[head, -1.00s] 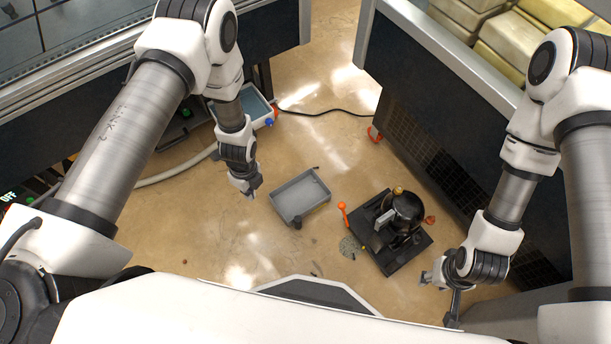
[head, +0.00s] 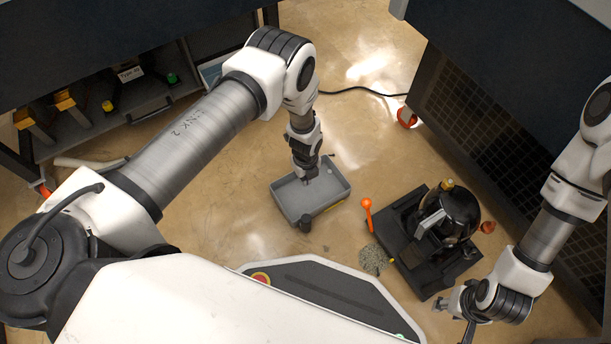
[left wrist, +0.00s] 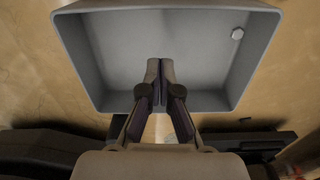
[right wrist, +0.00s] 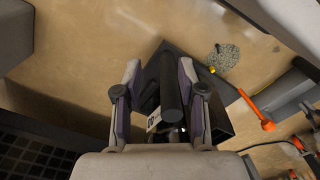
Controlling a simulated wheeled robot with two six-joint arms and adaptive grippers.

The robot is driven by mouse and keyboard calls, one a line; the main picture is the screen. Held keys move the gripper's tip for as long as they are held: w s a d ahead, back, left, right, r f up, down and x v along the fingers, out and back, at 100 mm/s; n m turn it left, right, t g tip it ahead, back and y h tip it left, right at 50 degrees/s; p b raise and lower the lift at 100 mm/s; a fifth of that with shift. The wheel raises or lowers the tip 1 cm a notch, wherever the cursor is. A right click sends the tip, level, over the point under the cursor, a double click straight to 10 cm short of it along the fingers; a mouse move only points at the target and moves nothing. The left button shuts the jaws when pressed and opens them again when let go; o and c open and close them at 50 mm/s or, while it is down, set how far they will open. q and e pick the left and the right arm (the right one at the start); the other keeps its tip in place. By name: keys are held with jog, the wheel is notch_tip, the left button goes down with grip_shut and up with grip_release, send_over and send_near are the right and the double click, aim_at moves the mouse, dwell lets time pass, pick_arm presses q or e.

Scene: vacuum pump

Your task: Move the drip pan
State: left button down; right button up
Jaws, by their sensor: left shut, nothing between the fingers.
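The drip pan, a shallow grey rectangular tray (head: 333,184), lies on the floor in the middle of the head view. In the left wrist view the pan (left wrist: 110,45) fills the upper middle. My left gripper (head: 308,181) is over the pan, and in the left wrist view its fingers (left wrist: 160,62) are together with nothing between them. I cannot tell whether the fingertips touch the pan. My right gripper (head: 448,306) is beside the pump base at the lower right. In the right wrist view its fingers (right wrist: 159,70) are apart, with the pump behind them.
The black vacuum pump (head: 450,212) sits on a dark base right of the pan. Between them are an orange tool (head: 367,214) and a grey debris patch (head: 373,259). A cable (head: 360,89) lies behind.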

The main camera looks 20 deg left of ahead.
aim_at(305, 190)
pick_arm(q)
notch_tip(305, 190, down, 5)
jog(key=shift+r+b, duration=0.1)
jog(key=shift+b, duration=1.05)
jog(key=shift+w+a+b, duration=0.7)
jog(key=shift+w+a, duration=0.25)
jog(key=shift+a, duration=0.15)
jog(key=shift+w+a+r, duration=0.2)
jog(key=shift+w+a, duration=0.15)
jog(key=shift+a, duration=0.1)
jog(key=shift+r, duration=0.1)
pick_arm(e)
notch_tip(305, 190, down, 5)
jog(key=shift+w, duration=0.1)
